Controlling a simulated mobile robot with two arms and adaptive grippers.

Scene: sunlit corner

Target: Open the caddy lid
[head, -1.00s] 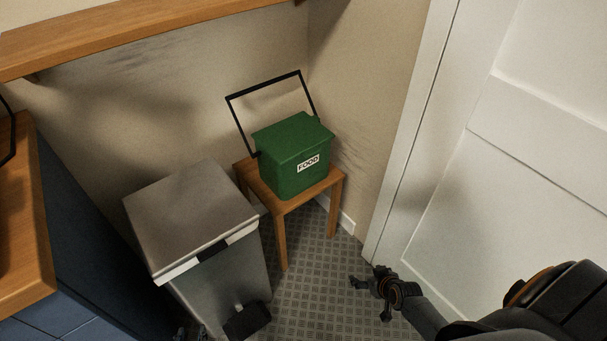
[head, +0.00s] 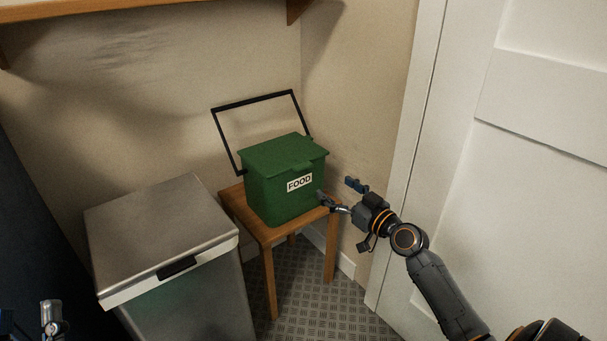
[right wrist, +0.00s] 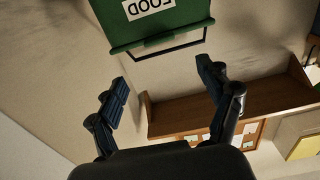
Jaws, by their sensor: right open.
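The green food caddy (head: 280,205) stands upright on a small wooden stool. Its green lid (head: 283,153) lies shut on top, and its black handle (head: 252,101) stands up behind it. My right gripper (head: 340,191) is open and empty just right of the caddy's front right corner, below the lid rim; I cannot tell if a finger touches it. In the right wrist view, the caddy (right wrist: 178,18) appears upside down beyond the open fingers of my right gripper (right wrist: 162,76). Part of my left gripper (head: 32,322) shows at the bottom left corner; its jaws are unclear.
A metal pedal bin (head: 165,235) stands left of the wooden stool (head: 268,258). The walls meet close behind the caddy. A white door (head: 535,170) is on the right. A wooden shelf (head: 150,12) runs above.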

